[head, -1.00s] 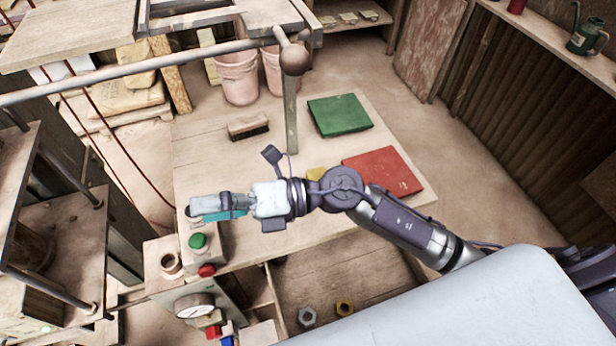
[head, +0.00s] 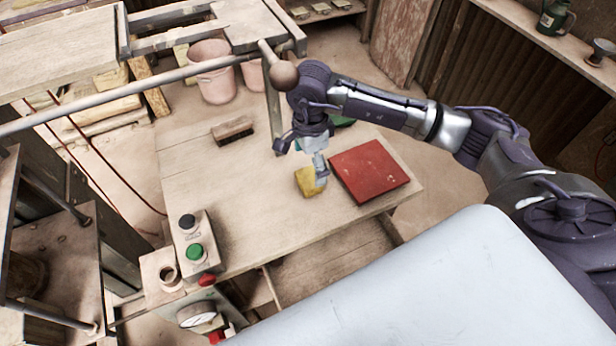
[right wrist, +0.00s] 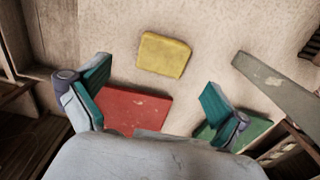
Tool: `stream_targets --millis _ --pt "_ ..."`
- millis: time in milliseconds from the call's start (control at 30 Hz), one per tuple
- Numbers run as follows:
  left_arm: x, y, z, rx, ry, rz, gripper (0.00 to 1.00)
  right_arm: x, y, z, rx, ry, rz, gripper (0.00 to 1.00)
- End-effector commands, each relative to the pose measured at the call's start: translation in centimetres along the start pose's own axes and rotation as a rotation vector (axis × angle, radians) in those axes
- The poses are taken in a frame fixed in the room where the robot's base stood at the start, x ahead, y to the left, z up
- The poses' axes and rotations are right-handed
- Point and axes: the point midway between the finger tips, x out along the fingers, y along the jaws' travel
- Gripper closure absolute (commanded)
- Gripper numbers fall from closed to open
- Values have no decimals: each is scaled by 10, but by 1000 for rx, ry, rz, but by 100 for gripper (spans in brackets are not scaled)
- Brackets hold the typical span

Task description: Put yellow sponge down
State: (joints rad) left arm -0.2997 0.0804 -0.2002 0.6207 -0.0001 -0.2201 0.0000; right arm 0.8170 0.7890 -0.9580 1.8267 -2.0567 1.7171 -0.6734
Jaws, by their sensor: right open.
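The yellow sponge (head: 309,182) lies on the wooden table (head: 240,200), just left of the red tile. In the right wrist view the sponge (right wrist: 164,54) lies flat on the table, ahead of and between the fingertips, with bare table around it. My right gripper (head: 318,172) is over the table by the sponge in the head view. In the right wrist view its teal fingers (right wrist: 153,92) are spread wide and hold nothing. My left gripper is not in view.
A red tile (head: 369,171) lies right of the sponge. A green tile (right wrist: 236,134) is partly hidden by my arm in the head view. A brush (head: 232,130) lies at the back left. A button box (head: 194,240) stands at the front left. A lever with a ball knob (head: 284,75) rises behind.

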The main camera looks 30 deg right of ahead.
Motion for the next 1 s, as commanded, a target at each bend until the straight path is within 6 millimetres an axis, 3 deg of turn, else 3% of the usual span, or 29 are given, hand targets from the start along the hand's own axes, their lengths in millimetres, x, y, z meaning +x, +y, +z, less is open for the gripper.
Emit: stream_targets --millis 267,533,833,1000 --pt "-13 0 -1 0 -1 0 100 22 0 1 0 -2 3 0" --pt "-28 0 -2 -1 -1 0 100 60 -3 1 2 -2 2 0" --pt "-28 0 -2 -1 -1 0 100 66 -4 1 0 -3 -1 0" --pt "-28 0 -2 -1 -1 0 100 66 -4 1 0 -3 0 28"
